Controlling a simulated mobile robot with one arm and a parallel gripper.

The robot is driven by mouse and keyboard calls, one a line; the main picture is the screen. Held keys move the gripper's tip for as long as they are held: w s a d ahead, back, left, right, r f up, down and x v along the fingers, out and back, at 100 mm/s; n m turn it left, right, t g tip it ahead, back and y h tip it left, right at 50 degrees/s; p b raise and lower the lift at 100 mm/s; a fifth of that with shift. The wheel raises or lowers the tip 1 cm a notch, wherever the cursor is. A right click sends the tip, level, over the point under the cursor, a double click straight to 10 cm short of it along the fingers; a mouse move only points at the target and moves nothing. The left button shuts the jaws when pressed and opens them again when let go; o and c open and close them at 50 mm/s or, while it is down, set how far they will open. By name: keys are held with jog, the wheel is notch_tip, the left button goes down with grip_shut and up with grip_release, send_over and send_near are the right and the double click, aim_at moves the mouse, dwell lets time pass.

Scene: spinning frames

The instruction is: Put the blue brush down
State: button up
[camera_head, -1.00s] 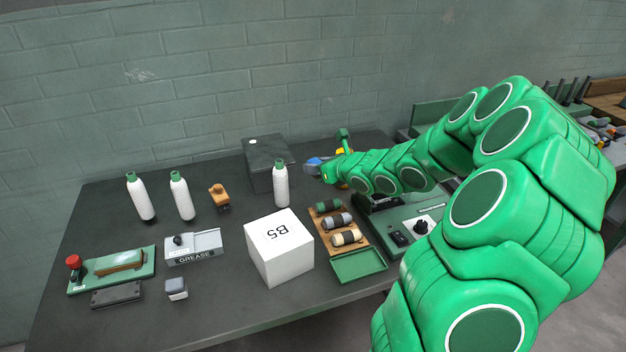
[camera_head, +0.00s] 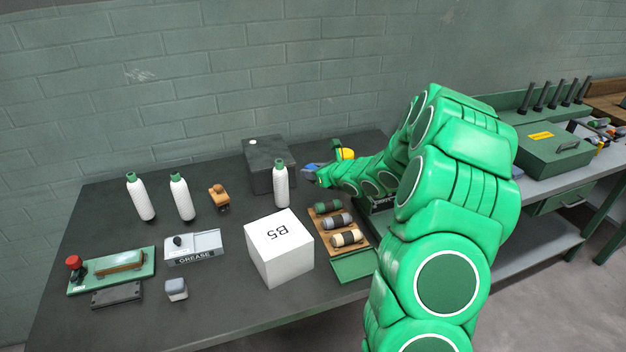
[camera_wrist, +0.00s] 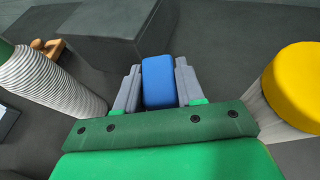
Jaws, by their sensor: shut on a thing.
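The blue brush (camera_wrist: 158,82) is between the two grey fingers of my gripper (camera_wrist: 157,88) in the wrist view, which are shut on it. In the head view my gripper (camera_head: 311,173) is at the back of the dark table (camera_head: 215,300), right of a dark box and a white bottle. Only a small bit of blue shows there. In the wrist view the brush's far end points toward the dark box. I cannot tell whether the brush touches the table.
The dark box (camera_head: 268,163) and a white bottle with a green cap (camera_head: 281,186) stand just left of my gripper. A yellow-topped thing (camera_wrist: 296,85) is close on the right. A white B5 cube (camera_head: 279,248) and a wooden tray of spools (camera_head: 356,243) are nearer.

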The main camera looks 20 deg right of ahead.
jog(key=shift+w+f, duration=0.2)
jog(key=shift+f, duration=1.45)
jog(key=shift+f, duration=0.55)
